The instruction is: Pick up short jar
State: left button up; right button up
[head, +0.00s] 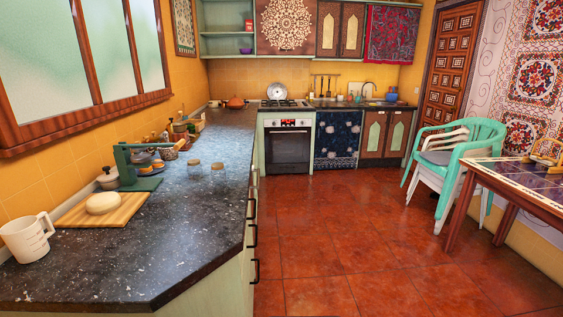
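A green device (137,167) stands left of the jars. Nearer are a wooden board (125,213) with a pale round item (103,203) and a white measuring jug (27,238). Counter around the jars is clear.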

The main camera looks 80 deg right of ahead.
aim_at(195, 170)
jog(key=z, duration=1.85)
jog(key=u, duration=2.35)
jog(key=z, duration=2.35)
jog(key=i+l+u, duration=0.1)
jog(key=u, duration=1.2)
jog(key=l+u, duration=0.3)
jog(key=l, duration=0.15)
jog(key=l+u, duration=0.25)
jog(key=l, duration=0.2)
jog(key=l+u, duration=0.3)
jog(key=k+l+u, duration=0.25)
jog(key=l, duration=0.25)
jog(key=k+l+u, duration=0.1)
jog(key=l+u, duration=0.2)
jog(key=k+l+u, duration=0.25)
jog(key=l, duration=0.25)
jog(key=i, duration=0.05)
